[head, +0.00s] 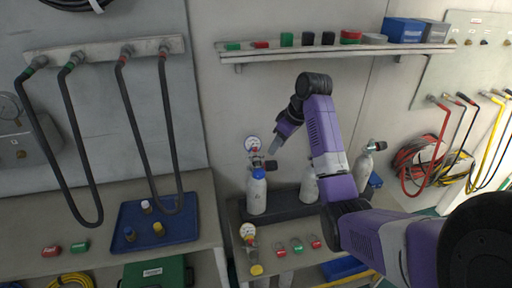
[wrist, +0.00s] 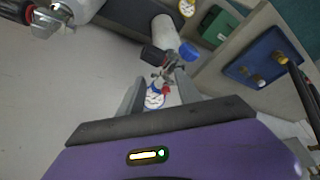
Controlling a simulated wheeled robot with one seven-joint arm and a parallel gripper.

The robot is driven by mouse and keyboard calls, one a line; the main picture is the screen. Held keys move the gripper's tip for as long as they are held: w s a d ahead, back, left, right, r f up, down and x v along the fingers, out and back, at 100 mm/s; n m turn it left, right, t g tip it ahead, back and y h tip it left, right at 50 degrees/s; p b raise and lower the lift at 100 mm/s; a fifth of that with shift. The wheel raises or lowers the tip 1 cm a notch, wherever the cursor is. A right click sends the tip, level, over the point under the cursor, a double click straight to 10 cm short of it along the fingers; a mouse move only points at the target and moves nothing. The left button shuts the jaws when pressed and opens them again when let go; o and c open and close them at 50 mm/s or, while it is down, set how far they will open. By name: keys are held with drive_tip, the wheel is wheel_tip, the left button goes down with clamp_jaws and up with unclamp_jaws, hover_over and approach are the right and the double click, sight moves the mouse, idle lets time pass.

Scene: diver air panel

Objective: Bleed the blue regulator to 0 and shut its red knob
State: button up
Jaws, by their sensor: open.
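The blue regulator is on the white cylinder (head: 256,195) with the blue collar (head: 259,173), at the middle of the head view. Its white round gauge (head: 252,143) stands above the valve, and a black hand grip is at its right. In the wrist view the gauge (wrist: 154,98) and a small red knob (wrist: 166,90) show between the fingers, and the blue collar (wrist: 188,52) lies beyond. My gripper (head: 273,154) is open, close beside the regulator at its upper right. It also shows in the wrist view (wrist: 157,88). I cannot tell whether a finger touches, and the gauge needle is too small to read.
Other cylinders (head: 309,183) stand to the right, partly behind my arm. A loose gauge piece (head: 248,232) and several red and green tags lie on the bench front. A blue tray (head: 128,212) is at left. A shelf (head: 330,50) runs above.

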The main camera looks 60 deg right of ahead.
drive_tip(key=p, duration=0.2)
approach(255, 148)
drive_tip(key=x, duration=0.2)
drive_tip(key=shift+w+a+f, duration=0.1)
drive_tip(key=shift+f, duration=0.25)
drive_tip(key=x, duration=0.4)
drive_tip(key=shift+p, duration=0.3)
drive_tip(key=shift+w+f, duration=0.2)
drive_tip(key=shift+f, duration=0.5)
drive_tip(key=shift+c, duration=0.4)
clamp_jaws()
